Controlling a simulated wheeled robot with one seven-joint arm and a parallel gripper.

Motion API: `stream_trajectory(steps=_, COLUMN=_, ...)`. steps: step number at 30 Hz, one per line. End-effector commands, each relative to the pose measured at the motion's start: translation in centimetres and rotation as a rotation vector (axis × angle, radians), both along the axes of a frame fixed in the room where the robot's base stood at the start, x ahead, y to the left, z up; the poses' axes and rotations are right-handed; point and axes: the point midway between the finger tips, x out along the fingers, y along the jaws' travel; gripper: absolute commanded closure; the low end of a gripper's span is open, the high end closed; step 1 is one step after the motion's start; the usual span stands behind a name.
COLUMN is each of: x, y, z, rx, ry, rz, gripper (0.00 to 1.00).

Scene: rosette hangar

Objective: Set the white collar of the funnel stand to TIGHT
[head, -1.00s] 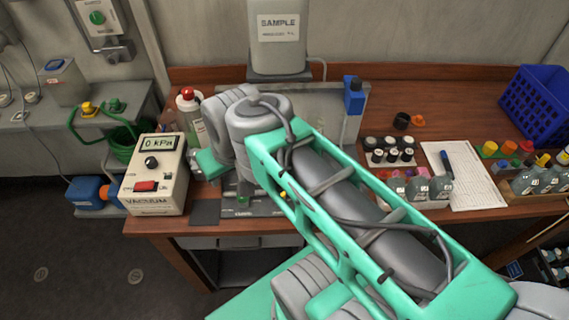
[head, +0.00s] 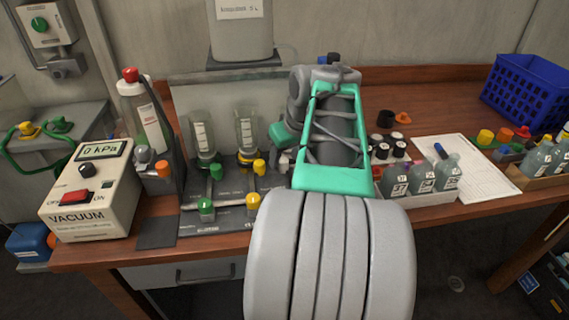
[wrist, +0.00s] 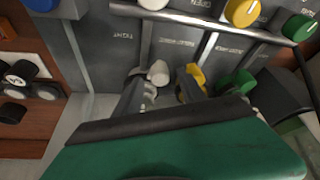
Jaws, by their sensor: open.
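The funnel stand (head: 228,185) stands on the bench, with green and yellow collars and funnels visible in the head view. The white part is hidden there behind my arm. In the wrist view a white collar handle (wrist: 158,72) shows beside a yellow one (wrist: 192,76) and a green one (wrist: 237,80). The word TIGHT (wrist: 123,35) is printed on the grey panel, up and left of the white handle. My gripper (wrist: 161,92) is open, its fingers either side of the white handle's near end; contact cannot be told. In the head view my gripper is mostly hidden.
White (wrist: 153,4), yellow (wrist: 242,12) and green (wrist: 298,27) knobs line the stand's front edge, behind a metal rail. The vacuum box (head: 88,190) and a red-capped bottle (head: 143,110) stand left. Small bottles (head: 422,178) and a paper sheet (head: 470,165) lie right.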

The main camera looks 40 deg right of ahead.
Motion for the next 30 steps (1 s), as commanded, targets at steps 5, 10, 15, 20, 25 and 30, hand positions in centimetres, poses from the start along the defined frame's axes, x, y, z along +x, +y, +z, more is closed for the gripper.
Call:
stream_trajectory(steps=5, x=0.57, y=-0.09, z=-1.40, rx=0.000, ry=0.000, rz=0.000, gripper=0.52)
stream_trajectory(steps=10, x=0.59, y=-0.11, z=-1.40, rx=-0.001, ry=-0.001, rz=0.000, gripper=0.52)
stream_trajectory(steps=15, x=0.58, y=-0.11, z=-1.39, rx=-0.001, ry=0.000, rz=0.000, gripper=0.63)
stream_trajectory(steps=20, x=0.57, y=-0.11, z=-1.38, rx=-0.001, ry=0.000, rz=0.000, gripper=0.76)
stream_trajectory(steps=25, x=0.57, y=-0.10, z=-1.37, rx=-0.001, ry=0.000, rz=0.000, gripper=0.90)
stream_trajectory(steps=30, x=0.57, y=-0.10, z=-1.37, rx=-0.001, ry=0.000, rz=0.000, gripper=1.00)
